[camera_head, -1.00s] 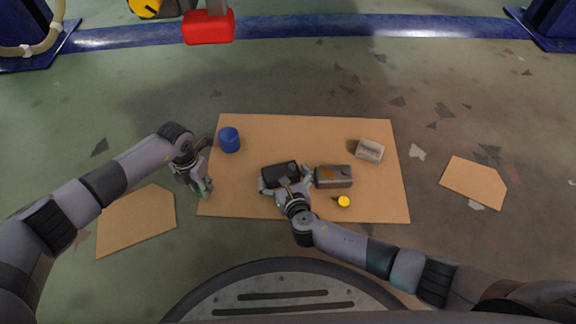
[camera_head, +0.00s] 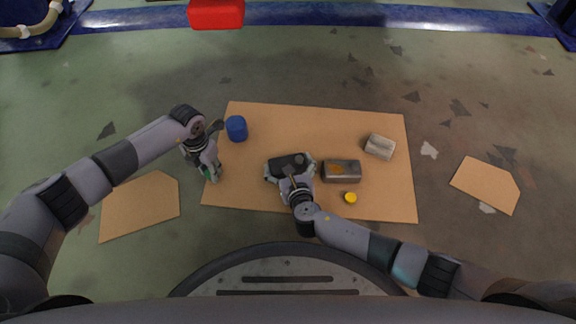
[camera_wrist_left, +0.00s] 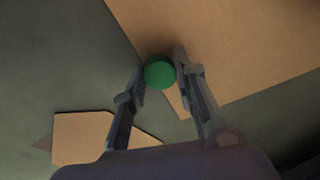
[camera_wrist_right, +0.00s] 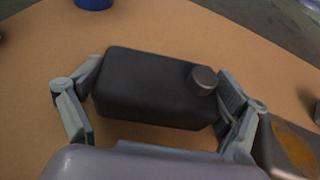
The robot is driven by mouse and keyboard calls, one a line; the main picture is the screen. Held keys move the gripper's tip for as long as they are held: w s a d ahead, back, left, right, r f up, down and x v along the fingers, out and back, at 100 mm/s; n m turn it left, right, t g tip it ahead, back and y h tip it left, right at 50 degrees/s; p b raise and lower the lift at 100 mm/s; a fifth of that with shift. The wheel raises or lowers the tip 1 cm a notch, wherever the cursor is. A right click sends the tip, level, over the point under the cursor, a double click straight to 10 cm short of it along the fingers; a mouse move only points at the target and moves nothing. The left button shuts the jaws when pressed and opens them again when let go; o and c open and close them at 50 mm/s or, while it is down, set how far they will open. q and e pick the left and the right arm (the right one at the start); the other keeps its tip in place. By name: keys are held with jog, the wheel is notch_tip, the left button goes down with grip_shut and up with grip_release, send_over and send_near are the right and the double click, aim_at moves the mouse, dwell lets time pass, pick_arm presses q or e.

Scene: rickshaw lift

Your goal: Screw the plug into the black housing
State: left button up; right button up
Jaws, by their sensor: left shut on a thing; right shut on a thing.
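The black housing (camera_head: 288,161) lies on the brown board, a dark rounded block with a round grey knob (camera_wrist_right: 203,80) at its right end. My right gripper (camera_head: 290,172) is shut across the housing, one finger at each end, as the right wrist view shows. My left gripper (camera_head: 213,173) is shut on a green round piece (camera_wrist_left: 160,72), which may be the plug. It holds this piece near the board's left edge, apart from the housing. In the head view only a bit of green shows between the fingers.
On the board (camera_head: 320,120) are a blue cylinder (camera_head: 237,128), a grey rusty block (camera_head: 341,171), a pale block (camera_head: 380,146) and a small yellow cap (camera_head: 350,198). The rusty block is close to my right gripper. The board's upper middle is clear.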

jog(key=shift+r, duration=0.1)
jog(key=c, duration=0.7)
jog(key=shift+c, duration=0.2)
jog(key=shift+w, duration=0.1)
